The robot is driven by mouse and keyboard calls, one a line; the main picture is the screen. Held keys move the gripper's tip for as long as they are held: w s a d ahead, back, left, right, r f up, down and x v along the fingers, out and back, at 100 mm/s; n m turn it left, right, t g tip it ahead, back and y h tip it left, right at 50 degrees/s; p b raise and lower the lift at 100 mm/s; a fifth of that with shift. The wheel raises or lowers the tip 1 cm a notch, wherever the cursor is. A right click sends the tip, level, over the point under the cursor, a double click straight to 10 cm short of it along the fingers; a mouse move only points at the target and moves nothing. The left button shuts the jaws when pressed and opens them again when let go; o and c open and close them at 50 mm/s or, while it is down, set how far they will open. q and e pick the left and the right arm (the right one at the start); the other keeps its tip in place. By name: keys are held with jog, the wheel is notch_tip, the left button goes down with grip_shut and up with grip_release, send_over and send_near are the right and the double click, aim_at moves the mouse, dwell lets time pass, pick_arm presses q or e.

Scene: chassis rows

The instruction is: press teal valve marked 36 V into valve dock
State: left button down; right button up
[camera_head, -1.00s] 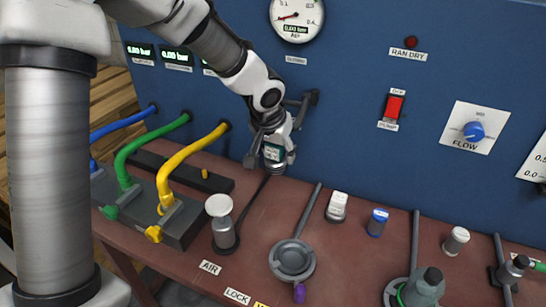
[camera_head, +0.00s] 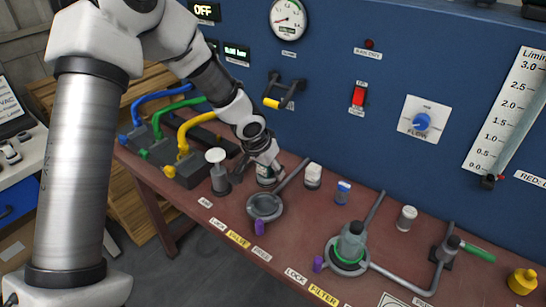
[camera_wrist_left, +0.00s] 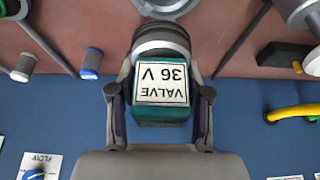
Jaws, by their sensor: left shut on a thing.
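The teal valve (camera_wrist_left: 160,112) carries a white "VALVE 36 V" label, upside down in the left wrist view, and has a grey round end. My left gripper (camera_wrist_left: 160,108) is shut on it, one finger on each side. In the head view the valve (camera_head: 266,174) is partly hidden by my left gripper (camera_head: 266,160), low over the table and just behind the valve dock. The valve dock (camera_head: 265,206) is a grey round socket with a purple lever (camera_head: 174,0) at its front. Valve and dock look apart. My right gripper is out of view.
A white-capped cylinder (camera_head: 218,172) stands left of the dock. Hoses and their block are farther left. A white-topped part (camera_head: 313,175) and a blue-topped part (camera_head: 343,191) stand right. The blue panel (camera_head: 330,60) rises behind.

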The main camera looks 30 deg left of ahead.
aim_at(271, 199)
pick_arm(q)
jog(key=shift+s+a+f, duration=0.1)
jog(key=shift+a+f, duration=0.3)
jog(key=shift+f, duration=0.1)
jog(key=shift+s+f+p, duration=0.15)
jog(key=shift+f+p, duration=0.05)
jog(key=shift+p, duration=0.15)
jog(key=shift+s+d+f+b, duration=0.1)
jog(key=shift+d+f+b, duration=0.1)
jog(key=shift+f+b, duration=0.2)
notch_tip(271, 199, down, 4)
jog(key=b, duration=0.3)
jog(key=shift+a, duration=0.1)
jog(key=shift+r+b, duration=0.1)
jog(key=shift+b, duration=0.25)
jog(key=shift+f+b, duration=1.65)
jog(key=shift+b, duration=0.15)
jog(key=shift+s+f, duration=0.1)
jog(key=shift+f, duration=0.05)
